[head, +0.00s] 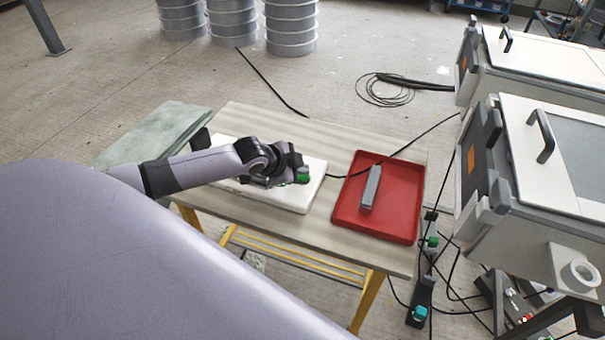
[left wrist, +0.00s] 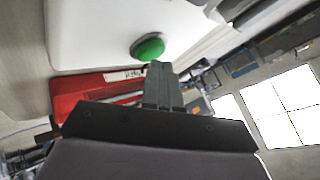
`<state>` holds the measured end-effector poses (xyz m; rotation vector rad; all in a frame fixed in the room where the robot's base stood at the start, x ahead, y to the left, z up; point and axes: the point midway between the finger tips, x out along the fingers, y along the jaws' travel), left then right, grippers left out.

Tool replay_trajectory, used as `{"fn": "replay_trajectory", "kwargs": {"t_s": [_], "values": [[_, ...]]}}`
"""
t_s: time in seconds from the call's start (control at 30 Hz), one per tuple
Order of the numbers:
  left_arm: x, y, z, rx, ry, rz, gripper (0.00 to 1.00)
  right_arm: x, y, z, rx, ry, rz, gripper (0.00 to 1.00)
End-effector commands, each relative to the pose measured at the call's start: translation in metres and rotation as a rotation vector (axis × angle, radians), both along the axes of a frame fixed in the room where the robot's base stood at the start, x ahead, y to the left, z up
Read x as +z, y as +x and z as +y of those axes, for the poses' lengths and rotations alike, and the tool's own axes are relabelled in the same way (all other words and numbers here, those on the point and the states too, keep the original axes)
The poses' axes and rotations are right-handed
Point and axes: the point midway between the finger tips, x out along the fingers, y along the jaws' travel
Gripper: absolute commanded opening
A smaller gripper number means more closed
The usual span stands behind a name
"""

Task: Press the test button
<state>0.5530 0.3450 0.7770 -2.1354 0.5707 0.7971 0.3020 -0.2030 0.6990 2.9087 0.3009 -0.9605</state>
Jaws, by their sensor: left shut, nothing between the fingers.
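The green test button (head: 303,175) is a round domed cap on a white board (head: 311,191) on the table. In the left wrist view the green button (left wrist: 149,47) stands on the white surface (left wrist: 95,30), just beyond my fingertips. My left gripper (head: 294,178) is shut with nothing in it, close beside the button at its left in the head view. In the left wrist view its closed fingers (left wrist: 158,66) overlap the button's lower edge; I cannot tell whether they touch it. My right gripper is not in view.
A red tray (head: 400,217) with a grey bar-shaped device (head: 371,188) lies right of the board on the table (head: 260,118). A black cable runs across the table. Pale cabinets (head: 545,150) stand at the right, grey drums (head: 291,27) behind on open floor.

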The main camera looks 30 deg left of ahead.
Motion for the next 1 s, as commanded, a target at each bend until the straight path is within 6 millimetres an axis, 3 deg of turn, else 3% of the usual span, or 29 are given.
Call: {"fn": "replay_trajectory", "kwargs": {"t_s": [0.6, 1.0], "values": [[0.059, 0.0, 0.0, 0.0, 0.0, -0.001, 0.0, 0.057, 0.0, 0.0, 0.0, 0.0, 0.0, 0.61], [0.06, 0.0, 0.0, 0.0, 0.0, -0.001, 0.0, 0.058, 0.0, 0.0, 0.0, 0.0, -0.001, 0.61]]}}
